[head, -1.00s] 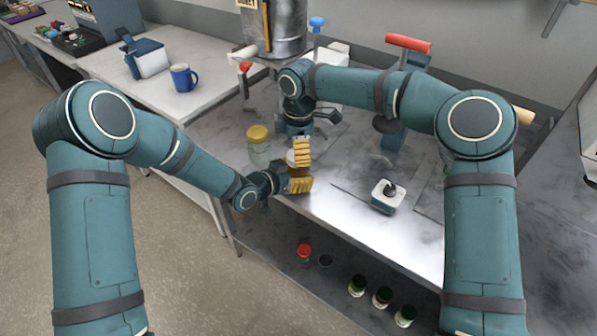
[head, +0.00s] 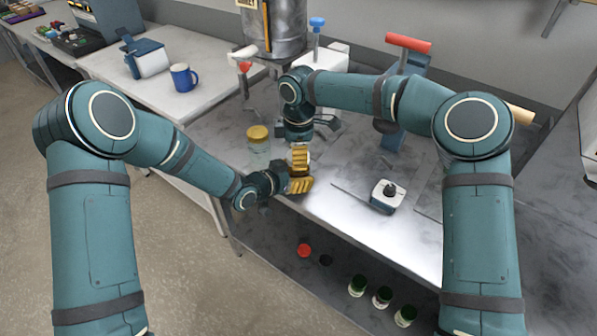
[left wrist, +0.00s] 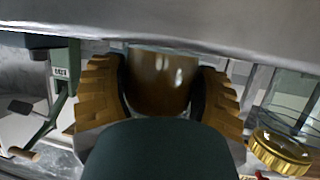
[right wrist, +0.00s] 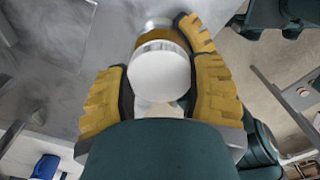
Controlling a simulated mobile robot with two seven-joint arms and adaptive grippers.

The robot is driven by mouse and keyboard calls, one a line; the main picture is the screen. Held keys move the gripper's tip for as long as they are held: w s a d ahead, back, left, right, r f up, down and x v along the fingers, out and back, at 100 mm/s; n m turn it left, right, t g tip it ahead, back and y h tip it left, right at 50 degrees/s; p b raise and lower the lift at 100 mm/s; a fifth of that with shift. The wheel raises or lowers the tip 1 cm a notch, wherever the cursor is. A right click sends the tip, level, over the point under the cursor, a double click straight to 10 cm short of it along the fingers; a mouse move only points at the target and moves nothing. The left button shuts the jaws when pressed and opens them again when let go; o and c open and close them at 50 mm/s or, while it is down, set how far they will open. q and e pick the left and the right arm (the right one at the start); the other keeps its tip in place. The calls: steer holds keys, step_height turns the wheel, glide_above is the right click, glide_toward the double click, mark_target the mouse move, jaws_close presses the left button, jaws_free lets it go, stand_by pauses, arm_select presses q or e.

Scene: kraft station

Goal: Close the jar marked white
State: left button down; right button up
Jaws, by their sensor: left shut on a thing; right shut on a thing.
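The amber jar (left wrist: 162,80) is between the fingers of my left gripper (left wrist: 165,92) in the left wrist view. My left gripper is shut on it, low at the table's front edge. A round white lid (right wrist: 160,77) is between the fingers of my right gripper (right wrist: 160,90). My right gripper comes down from above and is shut on the lid. The lid lines up with the amber jar, which shows just past it in the right wrist view; I cannot tell how far it is seated. In the head view the fingers (head: 300,160) mostly hide both.
A clear jar with a gold lid (head: 258,139) stands left of my grippers, close to the left arm. A small white device with a dark knob (head: 386,194) sits to the right. Several lidded jars (head: 381,297) and a red lid (head: 304,250) are on the lower shelf.

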steer(key=shift+m, duration=1)
steer(key=o, duration=1.3)
steer(key=shift+c, duration=0.2)
steer(key=shift+r, duration=2.3)
steer(key=shift+o, duration=0.2)
